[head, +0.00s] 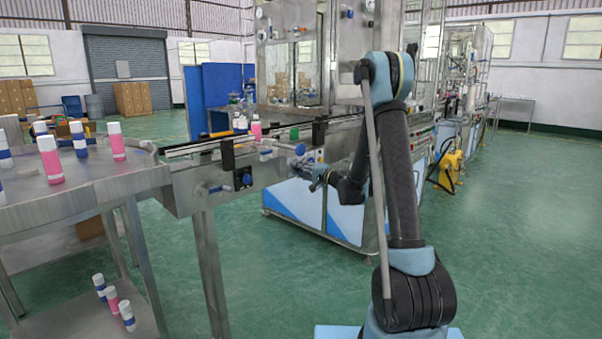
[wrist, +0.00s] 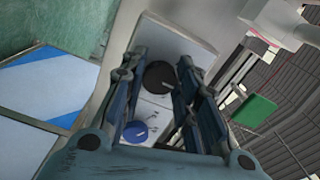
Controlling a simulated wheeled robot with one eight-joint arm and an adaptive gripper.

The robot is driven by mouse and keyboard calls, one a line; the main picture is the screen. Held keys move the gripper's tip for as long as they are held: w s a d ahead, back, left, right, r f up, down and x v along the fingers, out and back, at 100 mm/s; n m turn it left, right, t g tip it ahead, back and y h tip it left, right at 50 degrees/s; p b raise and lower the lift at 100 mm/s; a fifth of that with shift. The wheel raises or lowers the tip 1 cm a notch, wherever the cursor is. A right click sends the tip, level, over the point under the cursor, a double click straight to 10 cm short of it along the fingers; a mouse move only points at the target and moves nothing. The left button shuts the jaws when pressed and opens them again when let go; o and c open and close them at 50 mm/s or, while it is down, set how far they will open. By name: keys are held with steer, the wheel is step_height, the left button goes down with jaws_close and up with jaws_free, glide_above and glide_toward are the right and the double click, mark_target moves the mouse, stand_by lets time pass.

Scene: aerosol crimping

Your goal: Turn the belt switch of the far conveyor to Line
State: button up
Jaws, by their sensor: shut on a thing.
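In the wrist view my gripper (wrist: 163,68) has its two dark fingers on either side of a round black knob (wrist: 158,76), shut on it. The knob sits on a pale panel (wrist: 172,45), with a smaller blue knob (wrist: 135,132) beside it. I take the black knob for the belt switch; its setting and any label are not readable. In the head view my gripper (head: 318,179) is small, by the conveyor's side, and the black knob cannot be made out there.
A metal conveyor (head: 185,190) with a dark control plate and blue knob (head: 247,179) stands left of my gripper. A round table (head: 95,183) carries white-capped cans. A glazed machine (head: 290,75) stands behind. Green floor is open at right.

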steer(key=shift+w, duration=0.1)
steer(key=o, duration=1.1)
steer(key=shift+f, duration=0.1)
steer(key=shift+c, duration=0.2)
steer(key=v, duration=1.2)
